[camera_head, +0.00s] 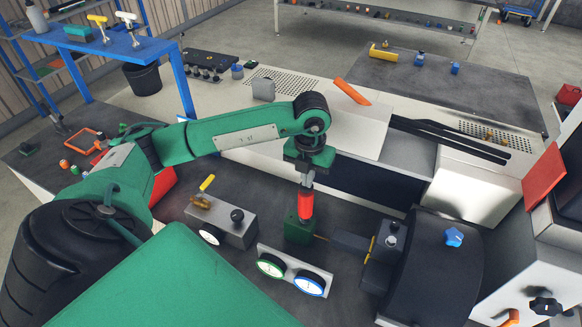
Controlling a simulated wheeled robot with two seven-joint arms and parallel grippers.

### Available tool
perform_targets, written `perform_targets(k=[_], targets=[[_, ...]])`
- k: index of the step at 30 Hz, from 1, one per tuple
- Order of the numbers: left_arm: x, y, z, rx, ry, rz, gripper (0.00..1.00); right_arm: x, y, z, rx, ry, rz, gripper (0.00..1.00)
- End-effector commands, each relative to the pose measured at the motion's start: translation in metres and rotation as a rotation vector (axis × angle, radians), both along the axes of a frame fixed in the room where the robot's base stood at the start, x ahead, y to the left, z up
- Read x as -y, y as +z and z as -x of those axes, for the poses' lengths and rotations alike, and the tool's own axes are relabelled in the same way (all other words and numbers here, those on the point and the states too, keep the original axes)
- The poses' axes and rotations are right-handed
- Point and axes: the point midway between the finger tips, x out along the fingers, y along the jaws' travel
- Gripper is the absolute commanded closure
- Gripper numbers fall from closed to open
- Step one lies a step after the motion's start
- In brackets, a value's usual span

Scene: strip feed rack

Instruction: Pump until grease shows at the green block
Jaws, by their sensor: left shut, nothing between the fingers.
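A green block (299,229) sits on the dark bench at the centre, with a thin brass-coloured piece at its right side. An upright red cylinder (305,205) stands at the top of the block. My left gripper (307,183) points down just above the red cylinder, its fingers shut and empty; I cannot tell whether the tips touch the cylinder. I cannot make out any grease at the block. A plate in front carries a green-ringed gauge (270,265) and a blue-ringed gauge (309,284). My right gripper is not in view.
A grey box (226,221) with a black knob, brass fitting and yellow lever stands left of the block. A dark machine (432,262) with a blue star knob (453,237) stands at right. A perforated plate and an orange bar (351,91) lie behind.

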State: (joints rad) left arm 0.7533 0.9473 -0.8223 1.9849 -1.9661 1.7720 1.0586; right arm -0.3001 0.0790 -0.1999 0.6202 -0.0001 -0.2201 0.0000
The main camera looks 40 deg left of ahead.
Motion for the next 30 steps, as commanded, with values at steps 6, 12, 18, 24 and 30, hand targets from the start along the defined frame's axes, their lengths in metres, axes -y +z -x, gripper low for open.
perform_targets(k=[6, 12, 18, 24, 30], targets=[[0.000, 0.001, 0.000, -0.001, 0.000, -0.001, 1.00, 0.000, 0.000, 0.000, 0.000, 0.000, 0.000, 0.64], [0.000, 0.015, 0.000, 0.001, 0.000, 0.000, 1.00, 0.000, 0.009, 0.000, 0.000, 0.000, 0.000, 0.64], [0.000, 0.028, 0.000, 0.000, 0.000, 0.000, 1.00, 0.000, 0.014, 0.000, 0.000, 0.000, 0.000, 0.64], [0.000, 0.027, 0.000, 0.000, 0.000, -0.001, 1.00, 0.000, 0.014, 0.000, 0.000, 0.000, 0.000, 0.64], [0.000, 0.027, 0.000, 0.000, 0.000, 0.000, 1.00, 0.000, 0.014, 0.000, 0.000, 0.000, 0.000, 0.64]])
